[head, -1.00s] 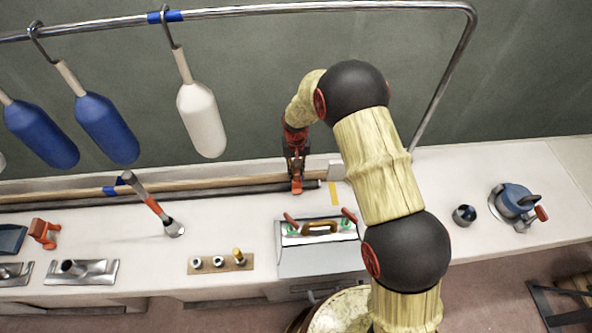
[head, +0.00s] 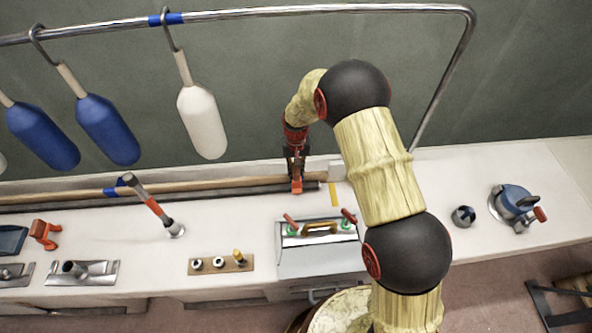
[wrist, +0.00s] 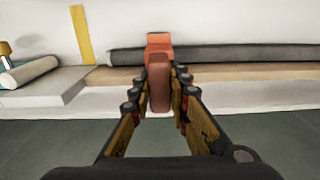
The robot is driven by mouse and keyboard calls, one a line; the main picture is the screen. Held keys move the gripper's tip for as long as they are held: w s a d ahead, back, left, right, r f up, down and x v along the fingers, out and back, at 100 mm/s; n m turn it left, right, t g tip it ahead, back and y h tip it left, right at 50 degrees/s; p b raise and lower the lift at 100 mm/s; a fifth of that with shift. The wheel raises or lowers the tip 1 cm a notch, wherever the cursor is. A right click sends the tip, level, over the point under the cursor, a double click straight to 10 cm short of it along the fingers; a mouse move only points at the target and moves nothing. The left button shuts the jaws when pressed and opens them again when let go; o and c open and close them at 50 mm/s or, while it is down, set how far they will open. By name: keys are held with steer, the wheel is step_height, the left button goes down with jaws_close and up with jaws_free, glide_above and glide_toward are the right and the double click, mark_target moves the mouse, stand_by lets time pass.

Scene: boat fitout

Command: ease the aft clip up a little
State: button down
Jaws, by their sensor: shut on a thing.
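The aft clip, an orange-red block, sits at the right end of a dark pole and a wooden pole along the back of the counter. In the head view the clip (head: 297,187) shows just below my gripper (head: 295,168). In the wrist view the clip (wrist: 158,42) stands between the fingertips of my gripper (wrist: 158,85), which is shut on it from both sides. The dark pole (wrist: 220,54) and the wooden pole (wrist: 240,73) run off to the right there. The clip's underside is hidden.
A yellow strip (head: 334,194) marks the counter just right of the clip. A grey box with red-handled fittings (head: 318,258) stands in front. White and blue fenders (head: 203,118) hang from the rail above.

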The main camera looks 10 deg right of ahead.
steer(key=shift+w+r, duration=0.15)
steer(key=shift+r, duration=0.1)
steer(key=c, duration=2.1)
jaws_free()
steer(key=o, duration=0.5)
steer(key=shift+f, duration=0.1)
step_height(320, 180, up, 12)
